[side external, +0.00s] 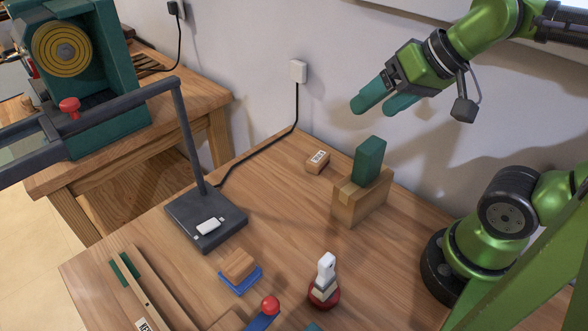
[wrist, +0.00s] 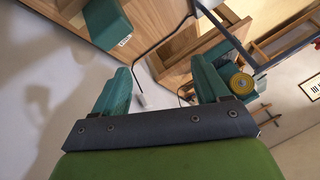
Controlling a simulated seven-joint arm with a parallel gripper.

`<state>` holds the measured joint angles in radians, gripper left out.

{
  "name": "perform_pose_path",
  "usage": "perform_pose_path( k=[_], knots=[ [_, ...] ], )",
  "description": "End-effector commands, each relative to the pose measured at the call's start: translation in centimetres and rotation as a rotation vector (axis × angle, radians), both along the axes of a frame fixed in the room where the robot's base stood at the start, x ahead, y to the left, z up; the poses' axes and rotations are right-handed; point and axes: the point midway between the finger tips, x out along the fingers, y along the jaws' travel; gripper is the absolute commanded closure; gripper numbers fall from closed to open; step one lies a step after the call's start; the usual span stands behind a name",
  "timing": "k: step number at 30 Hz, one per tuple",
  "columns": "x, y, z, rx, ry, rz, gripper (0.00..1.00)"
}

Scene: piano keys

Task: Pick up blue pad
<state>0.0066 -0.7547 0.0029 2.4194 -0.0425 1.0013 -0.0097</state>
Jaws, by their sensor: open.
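A flat blue pad (side external: 240,281) lies on the wooden table near the front. A small wooden block (side external: 238,264) sits on it and hides most of its top. My gripper (side external: 374,104) is raised at the upper right, well above the table and far from the pad. Its two green fingers are apart with nothing between them. They also show in the wrist view (wrist: 160,72), where I cannot make out the pad.
A green block (side external: 369,160) stands on a wooden box (side external: 360,198) below my gripper. A dark lamp-like stand (side external: 205,222) rises left of the pad. A white-topped piece on a red base (side external: 324,282) and a red-knobbed blue lever (side external: 268,308) are nearby.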

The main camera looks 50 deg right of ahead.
Motion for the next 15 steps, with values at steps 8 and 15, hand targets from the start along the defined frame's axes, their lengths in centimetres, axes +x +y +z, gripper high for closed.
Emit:
perform_pose_path(
  k=[8, 15],
  knots=[
    [1.1, 3.0, 0.8, 0.27, 0.277, -0.137, 0.26],
    [3.1, 7.4, 0.2, 0.649, 0.689, -0.346, 0.26]
  ],
)
